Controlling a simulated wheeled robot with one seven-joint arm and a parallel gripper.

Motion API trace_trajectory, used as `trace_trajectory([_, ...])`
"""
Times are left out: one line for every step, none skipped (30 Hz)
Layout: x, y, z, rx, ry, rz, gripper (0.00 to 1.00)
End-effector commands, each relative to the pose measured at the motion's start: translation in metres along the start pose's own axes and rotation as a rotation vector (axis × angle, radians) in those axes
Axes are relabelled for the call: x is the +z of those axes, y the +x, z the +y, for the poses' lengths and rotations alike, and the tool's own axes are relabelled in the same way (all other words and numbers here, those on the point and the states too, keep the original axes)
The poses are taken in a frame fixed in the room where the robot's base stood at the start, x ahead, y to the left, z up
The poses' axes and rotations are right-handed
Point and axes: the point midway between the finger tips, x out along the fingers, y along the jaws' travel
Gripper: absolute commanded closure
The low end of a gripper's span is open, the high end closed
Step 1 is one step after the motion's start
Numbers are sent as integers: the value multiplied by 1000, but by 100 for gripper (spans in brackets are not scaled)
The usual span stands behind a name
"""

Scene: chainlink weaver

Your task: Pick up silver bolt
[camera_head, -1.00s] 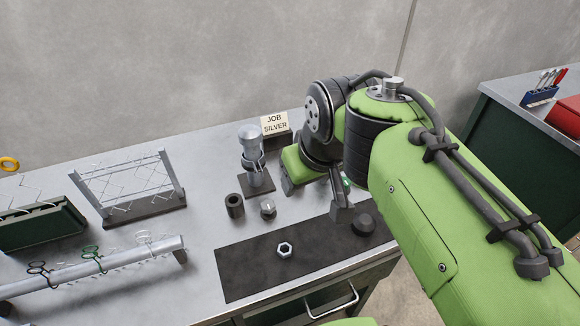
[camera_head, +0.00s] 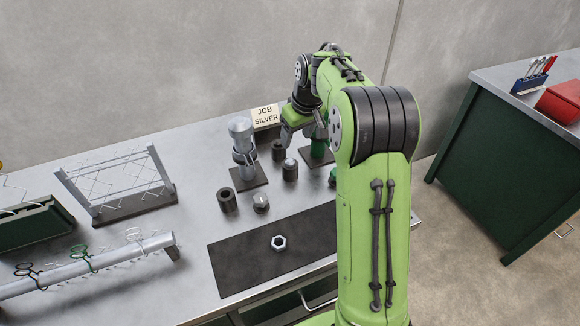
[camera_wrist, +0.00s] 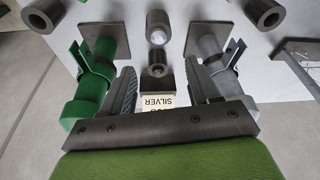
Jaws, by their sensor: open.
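The silver bolt (camera_head: 241,132) stands upright, head up, in a clamp stand on a dark base at the back of the bench. It is also at the right in the wrist view (camera_wrist: 226,85). My gripper (camera_head: 301,133) is just right of it, near the back, with its jaws apart. In the wrist view my gripper (camera_wrist: 164,80) is open and empty. One finger is beside the silver bolt, the other beside a green bolt (camera_wrist: 88,92). Whether either finger touches them I cannot tell. My arm partly hides the green bolt in the head view.
A "JOB SILVER" sign (camera_head: 265,116) stands behind, and shows between my fingers. Several dark cylinders stand nearby, one a sleeve (camera_head: 227,200). A hex nut (camera_head: 279,242) lies on a dark mat (camera_head: 235,266). A wire rack (camera_head: 120,183) and hook rail (camera_head: 70,275) are left.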

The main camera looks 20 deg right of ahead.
Motion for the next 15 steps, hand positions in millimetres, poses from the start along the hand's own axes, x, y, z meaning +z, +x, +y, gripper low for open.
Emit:
trace_trajectory([2,17,-1,-3,-1,-5,39])
trace_trajectory([1,24,-1,-2,-2,-3,39])
trace_trajectory([1,33,-1,-2,-2,-4,39])
trace_trajectory([1,39,-1,-1,-2,-2,39])
trace_trajectory([1,44,-1,-1,-1,-2,39])
trace_trajectory([1,49,0,-1,-1,-2,39])
trace_trajectory([1,52,0,0,-1,-1,39])
trace_trajectory([1,54,0,0,-1,-1,39])
trace_trajectory([1,57,0,0,-1,-1,39])
trace_trajectory([1,59,0,0,-1,-1,39])
trace_trajectory([1,62,0,0,-1,-1,39])
trace_trajectory([1,68,0,-1,-1,-1,39])
trace_trajectory([2,73,0,-1,0,-2,39])
trace_trajectory([2,79,0,-1,0,-3,39])
trace_trajectory([3,88,1,-2,0,-3,39])
